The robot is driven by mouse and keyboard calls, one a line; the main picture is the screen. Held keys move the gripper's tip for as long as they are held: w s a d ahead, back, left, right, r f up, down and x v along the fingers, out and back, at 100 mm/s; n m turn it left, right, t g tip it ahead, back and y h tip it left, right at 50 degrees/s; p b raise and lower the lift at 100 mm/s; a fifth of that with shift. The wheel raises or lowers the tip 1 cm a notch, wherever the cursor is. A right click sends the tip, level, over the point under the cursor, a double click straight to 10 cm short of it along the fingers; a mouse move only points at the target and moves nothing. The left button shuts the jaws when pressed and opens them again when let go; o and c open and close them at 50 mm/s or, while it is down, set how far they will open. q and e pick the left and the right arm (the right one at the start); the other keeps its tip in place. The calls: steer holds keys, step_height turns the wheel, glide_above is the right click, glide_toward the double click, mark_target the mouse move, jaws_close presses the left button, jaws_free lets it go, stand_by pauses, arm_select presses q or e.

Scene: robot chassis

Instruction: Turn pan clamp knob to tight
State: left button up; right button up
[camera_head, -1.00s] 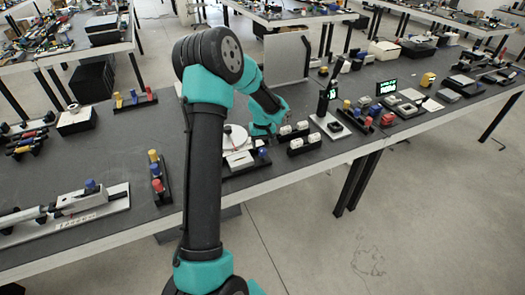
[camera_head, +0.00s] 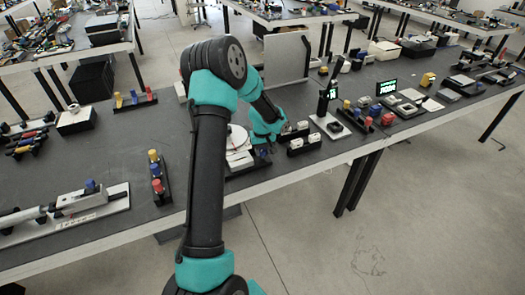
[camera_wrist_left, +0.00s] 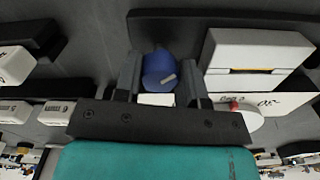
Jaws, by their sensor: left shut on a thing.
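The blue round knob (camera_wrist_left: 159,66) with a pale marker line sits between the two fingers of my left gripper (camera_wrist_left: 158,78) in the left wrist view. The gripper is shut on it. In the head view my left gripper (camera_head: 266,143) reaches down at the right end of the white balance-like device, and mostly hides the knob there. The device has a round white pan (camera_head: 237,139) and a black base (camera_head: 247,170). Its white block (camera_wrist_left: 258,50) shows beside the knob in the left wrist view. My right gripper is not in view.
White sockets (camera_head: 304,144) on black bases stand close to the right of the gripper. A rack with yellow and red pieces (camera_head: 157,175) stands to the left. A grey upright panel (camera_head: 285,57) stands behind. The table between the left rack and the rear items is mostly clear.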

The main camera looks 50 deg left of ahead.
arm_select(q)
steer(key=shift+c, duration=1.3)
steer(key=shift+m, duration=0.3)
steer(key=m, duration=0.8)
steer(key=shift+m, duration=0.4)
steer(key=m, duration=1)
steer(key=shift+m, duration=0.4)
